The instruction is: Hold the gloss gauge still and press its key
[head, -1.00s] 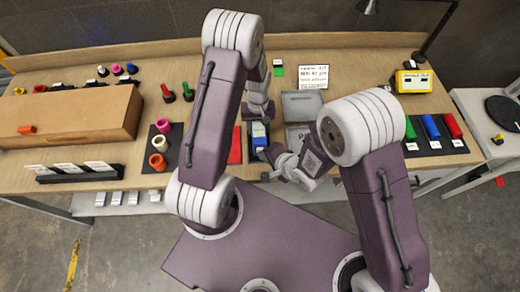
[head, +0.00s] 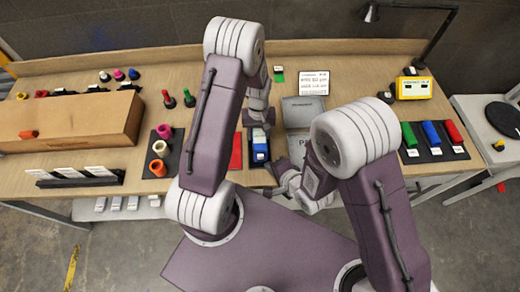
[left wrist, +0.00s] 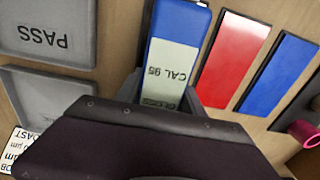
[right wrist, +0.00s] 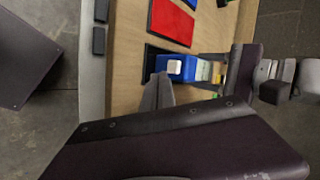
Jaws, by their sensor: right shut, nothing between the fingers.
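The gloss gauge (head: 259,152) is a blue block on a dark pad near the table's front edge. Its CAL 95 label (left wrist: 170,72) faces up in the left wrist view. Its pale square key (right wrist: 174,67) shows on the front end in the right wrist view. My left gripper (left wrist: 162,95) has one finger on each side of the labelled end and is shut on it. My right gripper (right wrist: 160,78) is shut and empty, its tips close to the gauge's key end. I cannot tell whether they touch it. In the head view my right gripper (head: 270,164) is partly hidden.
A red panel (left wrist: 234,60) lies beside the gauge. A grey PASS tray (left wrist: 45,35) lies on its other side. A cardboard box (head: 70,120) stands at the left, and red, blue and green blocks (head: 432,133) at the right. The table's front edge is close to my right gripper.

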